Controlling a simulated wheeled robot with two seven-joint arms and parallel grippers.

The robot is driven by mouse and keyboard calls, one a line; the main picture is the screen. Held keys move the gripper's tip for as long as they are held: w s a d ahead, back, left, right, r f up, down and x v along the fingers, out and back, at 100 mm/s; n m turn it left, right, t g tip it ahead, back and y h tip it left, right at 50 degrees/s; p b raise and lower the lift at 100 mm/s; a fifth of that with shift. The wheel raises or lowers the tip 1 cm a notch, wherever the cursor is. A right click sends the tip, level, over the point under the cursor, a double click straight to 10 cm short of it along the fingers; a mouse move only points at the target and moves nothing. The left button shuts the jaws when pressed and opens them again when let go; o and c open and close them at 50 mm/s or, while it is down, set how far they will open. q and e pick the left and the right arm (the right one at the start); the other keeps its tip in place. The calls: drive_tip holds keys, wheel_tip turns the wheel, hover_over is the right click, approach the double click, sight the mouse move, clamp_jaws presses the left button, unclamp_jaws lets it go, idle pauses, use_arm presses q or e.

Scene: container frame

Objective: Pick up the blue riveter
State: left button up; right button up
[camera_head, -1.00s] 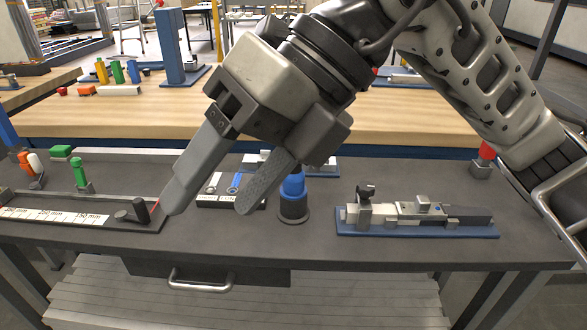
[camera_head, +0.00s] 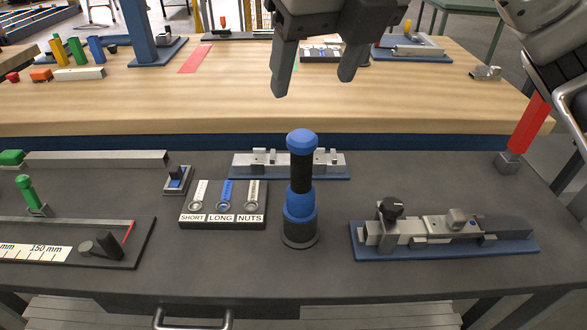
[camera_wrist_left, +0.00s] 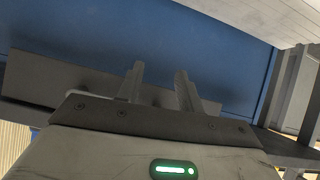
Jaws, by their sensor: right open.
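The blue riveter (camera_head: 300,205) stands upright on the dark grey workbench in the head view. It has a rounded blue top, a black neck, a blue body and a dark round base. My right gripper (camera_head: 314,86) is at the top of the head view, above the riveter in the picture and apart from it. Its two fingers are spread, with nothing between them. My left gripper (camera_wrist_left: 160,69) shows only in the left wrist view. Its fingers are apart and empty, in front of a blue panel.
A tray labelled SHORT, LONG, NUTS (camera_head: 222,222) lies left of the riveter. A blue-based fixture (camera_head: 445,243) lies to its right, another (camera_head: 290,164) behind it. A red-handled tool (camera_head: 527,135) stands far right. A measuring rail (camera_head: 75,250) lies at left.

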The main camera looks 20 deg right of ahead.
sight(305, 137)
drive_tip(key=x, duration=0.9)
drive_tip(key=shift+s+f, duration=0.15)
drive_tip(key=shift+s, duration=0.25)
drive_tip(key=x, duration=0.4)
drive_tip(key=shift+s+d+f+p, duration=0.15)
drive_tip(key=shift+d+f+p, duration=0.1)
drive_tip(key=shift+p, duration=0.15)
drive_tip(key=shift+w+a+f, duration=0.1)
drive_tip(key=shift+w+f, duration=0.1)
drive_tip(key=shift+f, duration=0.2)
drive_tip(key=c, duration=1.1)
drive_tip(key=shift+o, duration=0.2)
